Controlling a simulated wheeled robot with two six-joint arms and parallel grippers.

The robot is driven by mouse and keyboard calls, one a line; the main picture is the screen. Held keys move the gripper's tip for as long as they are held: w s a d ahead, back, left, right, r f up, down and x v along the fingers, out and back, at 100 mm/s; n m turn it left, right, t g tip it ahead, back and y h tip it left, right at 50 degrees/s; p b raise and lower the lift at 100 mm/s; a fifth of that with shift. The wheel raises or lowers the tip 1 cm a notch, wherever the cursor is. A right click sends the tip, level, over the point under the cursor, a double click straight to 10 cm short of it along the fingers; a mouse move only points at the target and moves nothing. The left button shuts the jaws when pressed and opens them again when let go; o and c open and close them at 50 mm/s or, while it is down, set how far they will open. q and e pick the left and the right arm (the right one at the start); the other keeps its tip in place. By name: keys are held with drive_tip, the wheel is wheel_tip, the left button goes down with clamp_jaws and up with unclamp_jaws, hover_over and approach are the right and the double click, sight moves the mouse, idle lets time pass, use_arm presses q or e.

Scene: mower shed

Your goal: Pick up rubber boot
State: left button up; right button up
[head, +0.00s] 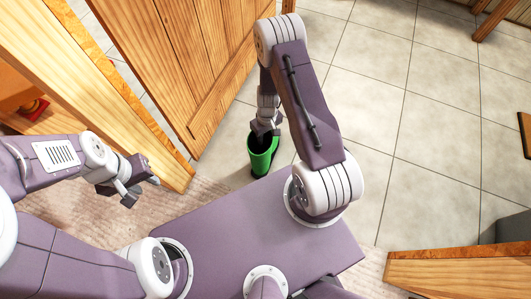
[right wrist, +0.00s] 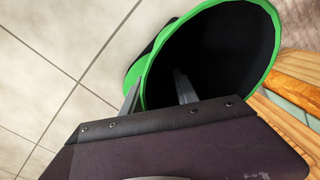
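A green rubber boot (head: 262,162) with a black inside stands on the tiled floor, beyond my purple base. In the right wrist view, the boot's round opening with its green rim (right wrist: 275,35) fills the upper middle. My right gripper (head: 265,132) is at the top of the boot. In the right wrist view, the right gripper (right wrist: 158,88) has one finger outside the boot's near wall and one inside the opening, with a gap between them. My left gripper (head: 142,190) is open and empty, well left of the boot. The boot's lower part is partly hidden.
A wooden door (head: 190,60) stands left of the boot, with its lower edge close by. A wooden piece (head: 460,270) is at the lower right. A pinkish rug (head: 90,215) lies at left. The tiled floor (head: 400,110) to the right is clear.

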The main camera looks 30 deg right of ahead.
clamp_jaws()
drive_tip(key=shift+w, duration=0.2)
idle(1.2)
